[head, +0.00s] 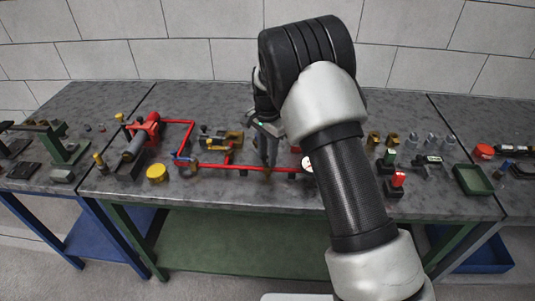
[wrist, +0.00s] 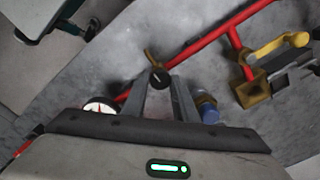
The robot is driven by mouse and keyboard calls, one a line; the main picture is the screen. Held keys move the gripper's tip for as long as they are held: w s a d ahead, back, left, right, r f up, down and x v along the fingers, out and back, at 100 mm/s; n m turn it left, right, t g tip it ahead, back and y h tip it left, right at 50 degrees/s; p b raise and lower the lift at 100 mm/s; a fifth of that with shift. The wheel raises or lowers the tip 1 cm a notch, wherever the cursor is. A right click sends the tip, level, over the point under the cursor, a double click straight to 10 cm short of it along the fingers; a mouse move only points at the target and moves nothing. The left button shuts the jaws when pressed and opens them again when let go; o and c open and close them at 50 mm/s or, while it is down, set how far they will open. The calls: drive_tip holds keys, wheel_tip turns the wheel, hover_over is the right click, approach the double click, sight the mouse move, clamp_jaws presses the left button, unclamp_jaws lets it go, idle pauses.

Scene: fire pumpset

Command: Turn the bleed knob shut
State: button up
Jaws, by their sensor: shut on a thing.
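The bleed knob (wrist: 159,77) is a small round black knob on a brass fitting (wrist: 152,59) at the red pipe, in the middle of the wrist view. My gripper (wrist: 160,86) reaches down to it, with its two grey fingers closed on the knob's sides. In the head view my gripper (head: 267,160) points down at the red pipe (head: 240,168) near the middle of the bench. The knob is hidden there by the fingers. I cannot tell how far the knob is turned.
A white-faced gauge (wrist: 100,106) is left of the fingers in the wrist view, and a blue-and-brass part (wrist: 207,108) is close on the right. A yellow-handled valve (wrist: 280,45) stands farther right. A green tray (head: 473,179) sits at the bench's right.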

sight(267, 158)
drive_tip(key=shift+r, duration=0.1)
idle(0.3)
drive_tip(key=o, duration=1.1)
drive_tip(key=shift+c, duration=0.2)
wheel_tip(267, 158, up, 17)
drive_tip(key=shift+r+p, duration=0.2)
drive_tip(key=shift+p, duration=0.1)
